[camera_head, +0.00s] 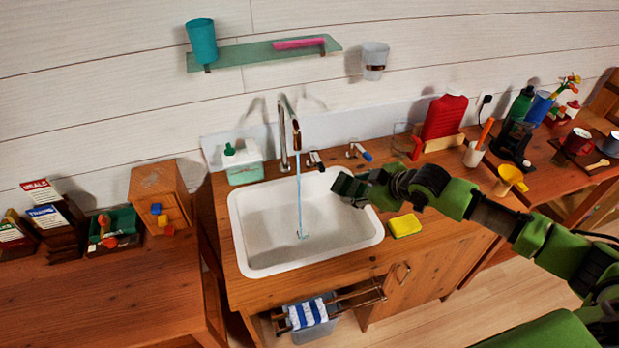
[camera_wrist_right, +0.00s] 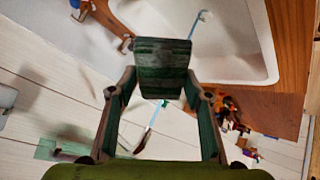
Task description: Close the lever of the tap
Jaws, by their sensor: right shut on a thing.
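The silver tap (camera_head: 284,135) stands behind the white sink (camera_head: 250,258). A thin blue stream of water (camera_head: 299,195) falls from its spout into the basin. A small lever with a dark end (camera_head: 316,159) sits at the sink's back rim, and a blue-tipped one (camera_head: 362,152) is farther right. My right gripper (camera_head: 343,187) hovers over the sink's back right part, apart from both levers in the picture. In the right wrist view its fingertips (camera_wrist_right: 160,67) are together; what is between them is hidden. My left gripper is not in view.
A soap dispenser box (camera_head: 243,162) stands at the back left. A glass shelf (camera_head: 265,52) hangs above. A striped cloth (camera_head: 307,313) hangs below. The basin looks empty.

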